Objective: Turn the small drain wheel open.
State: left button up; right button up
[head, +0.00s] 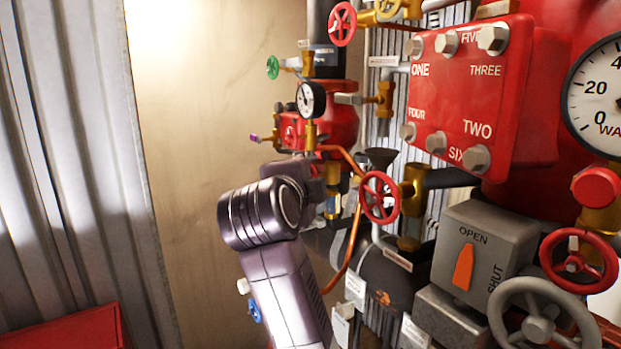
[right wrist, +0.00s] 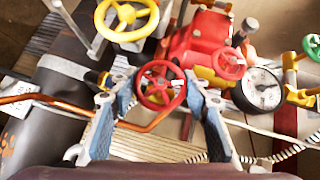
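A small red handwheel (right wrist: 160,88) lies between the two blue-padded fingers of my right gripper (right wrist: 160,96) in the right wrist view. The fingers are spread, one on each side of the rim. I cannot tell whether they touch it. In the head view a small red wheel (head: 380,197) sits on a brass valve (head: 412,190), just right of my right wrist; it looks like the same wheel. My right wrist and forearm hide most of the gripper there. My left gripper is not in view.
A copper pipe (head: 345,262) runs down close to my right arm. A grey OPEN/SHUT box (head: 475,255) and a grey wheel (head: 541,318) stand at lower right. In the right wrist view a yellow wheel (right wrist: 126,17) and a gauge (right wrist: 258,90) are close by.

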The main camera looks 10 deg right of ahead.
jog(key=o, duration=0.4)
